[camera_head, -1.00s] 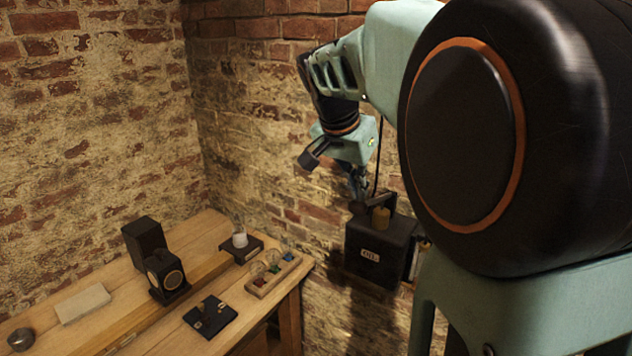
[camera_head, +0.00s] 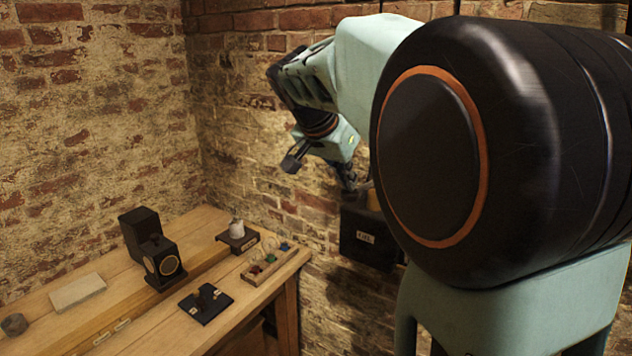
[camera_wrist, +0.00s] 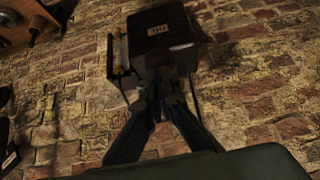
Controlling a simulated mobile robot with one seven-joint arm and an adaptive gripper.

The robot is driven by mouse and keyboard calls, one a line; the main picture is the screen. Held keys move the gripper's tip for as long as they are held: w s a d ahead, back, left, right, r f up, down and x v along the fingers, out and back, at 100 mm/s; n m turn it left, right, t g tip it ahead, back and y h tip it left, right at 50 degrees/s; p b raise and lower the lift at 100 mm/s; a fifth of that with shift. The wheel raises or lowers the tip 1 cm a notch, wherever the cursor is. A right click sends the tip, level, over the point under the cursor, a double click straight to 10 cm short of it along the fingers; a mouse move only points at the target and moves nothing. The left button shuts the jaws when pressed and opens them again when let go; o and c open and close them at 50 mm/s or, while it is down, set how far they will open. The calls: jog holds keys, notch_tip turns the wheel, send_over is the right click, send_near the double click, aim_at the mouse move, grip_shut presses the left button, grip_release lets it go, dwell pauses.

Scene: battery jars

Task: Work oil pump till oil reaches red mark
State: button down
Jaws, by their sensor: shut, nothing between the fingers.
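The oil pump is a black box (camera_head: 362,255) with a small pale label, fixed to the brick wall in the head view. My arm hides its right side. In the wrist view the box (camera_wrist: 158,22) appears upside down, with its "OIL" label and a narrow brass-coloured upright part (camera_wrist: 117,55) along its left side. I cannot make out an oil level or a red mark. My gripper (camera_head: 352,184) is at the top of the box. Its fingers (camera_wrist: 160,88) are shut together with nothing between them, and they overlap a dark part of the pump; I cannot tell if they touch it.
A wooden bench (camera_head: 225,315) stands at the left. It carries a black device with a round face (camera_head: 163,264), a rack of small coloured-topped jars (camera_head: 268,262), a white pot on a dark stand (camera_head: 237,228), a black plate (camera_head: 206,303) and a pale block (camera_head: 78,291).

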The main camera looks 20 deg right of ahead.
aim_at(346, 198)
jog(key=f+b, duration=0.1)
jog(key=b, duration=0.1)
jog(key=f+b, duration=0.1)
jog(key=b, duration=0.1)
jog(key=f+h+b, duration=0.1)
jog(key=b, duration=0.1)
jog(key=shift+s+a+f+t, duration=0.2)
jog(key=shift+a+f+t, duration=0.15)
jog(key=shift+f+t, duration=0.05)
notch_tip(346, 198, down, 10)
jog(key=t+h+b, duration=0.2)
jog(key=h+b, duration=0.1)
jog(key=b, duration=1.8)
jog(key=shift+r+t, duration=0.2)
jog(key=shift+t, duration=0.1)
jog(key=shift+d+f+b, duration=0.1)
jog(key=shift+f+b, duration=0.05)
jog(key=shift+b, duration=0.15)
